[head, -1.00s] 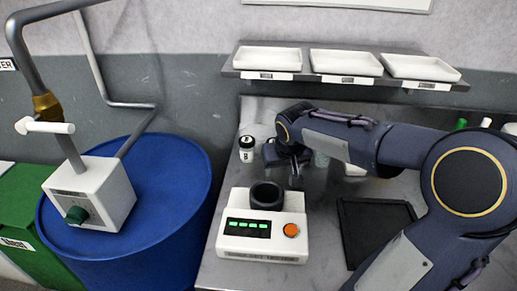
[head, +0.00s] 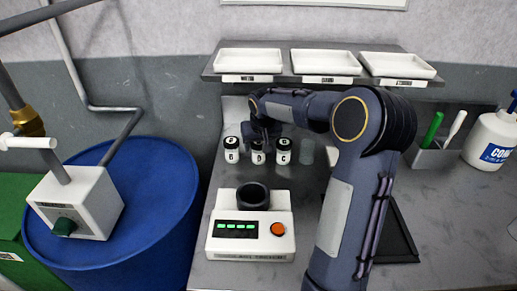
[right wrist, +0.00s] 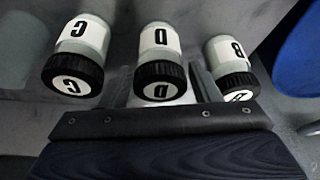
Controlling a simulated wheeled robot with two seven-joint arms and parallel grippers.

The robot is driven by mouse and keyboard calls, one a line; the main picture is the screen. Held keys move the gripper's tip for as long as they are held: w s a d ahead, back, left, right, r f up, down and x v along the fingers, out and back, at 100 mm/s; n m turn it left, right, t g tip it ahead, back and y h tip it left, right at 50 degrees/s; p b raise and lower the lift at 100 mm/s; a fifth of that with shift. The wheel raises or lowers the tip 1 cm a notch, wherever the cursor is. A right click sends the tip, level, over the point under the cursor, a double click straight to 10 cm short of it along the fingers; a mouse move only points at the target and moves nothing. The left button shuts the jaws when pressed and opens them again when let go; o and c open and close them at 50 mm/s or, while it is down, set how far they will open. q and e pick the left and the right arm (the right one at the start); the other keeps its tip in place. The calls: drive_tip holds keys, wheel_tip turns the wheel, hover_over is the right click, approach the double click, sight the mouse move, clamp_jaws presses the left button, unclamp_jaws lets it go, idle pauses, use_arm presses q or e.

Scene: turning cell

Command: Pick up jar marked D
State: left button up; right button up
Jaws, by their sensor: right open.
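Three jars with black lids stand in a row on the grey bench. The jar marked D (head: 258,159) is the middle one; in the right wrist view it also sits in the middle (right wrist: 155,40). The jar marked B (head: 232,156) is to its left in the head view, and the jar marked C (head: 284,158) to its right. My right gripper (head: 263,133) is open, close by the lid of jar D. My left gripper is not in view.
A white device with a dark ring (head: 251,230) stands in front of the jars. A clear cup (head: 306,151) is right of jar C. A shelf with white trays (head: 325,62) hangs behind. A blue drum (head: 120,235) is left; a dark tray (head: 397,235) lies right.

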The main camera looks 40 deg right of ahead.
drive_tip(key=shift+f, duration=0.2)
drive_tip(key=c, duration=0.8)
drive_tip(key=shift+r, duration=0.1)
